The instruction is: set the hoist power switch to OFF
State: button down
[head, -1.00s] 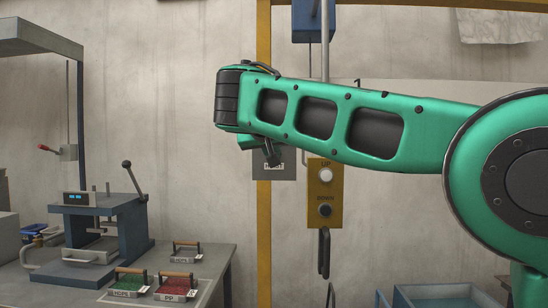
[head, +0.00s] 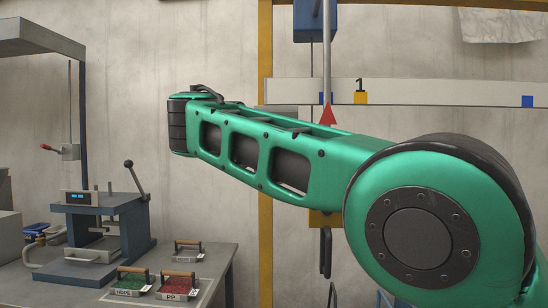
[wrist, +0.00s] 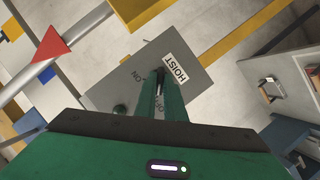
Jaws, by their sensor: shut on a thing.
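The hoist power switch plate (wrist: 108,92) is a grey panel with a white HOIST label and ON lettering, seen tilted in the wrist view. Another marking below ON is partly covered by my fingers. My gripper (wrist: 159,78) has its green fingers together at the middle of the plate, shut on the small dark switch lever. The lever is mostly hidden between the fingers, so its exact position is unclear. In the head view, my arm hides the gripper and the switch.
A yellow post (head: 265,230) stands behind my arm. The yellow pendant box (head: 324,219) is mostly covered by my arm. A bench (head: 215,262) with a press (head: 100,220) and small labelled trays stands at left. A red triangle pointer (head: 327,117) hangs by a white scale bar.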

jog(key=shift+f, duration=0.2)
jog(key=c, duration=1.8)
grip_release()
jog(key=shift+w, duration=0.1)
jog(key=shift+c, duration=0.2)
jog(key=shift+r, duration=0.1)
jog(key=v, duration=1)
jog(key=shift+s+a, duration=0.15)
jog(key=shift+s, duration=0.2)
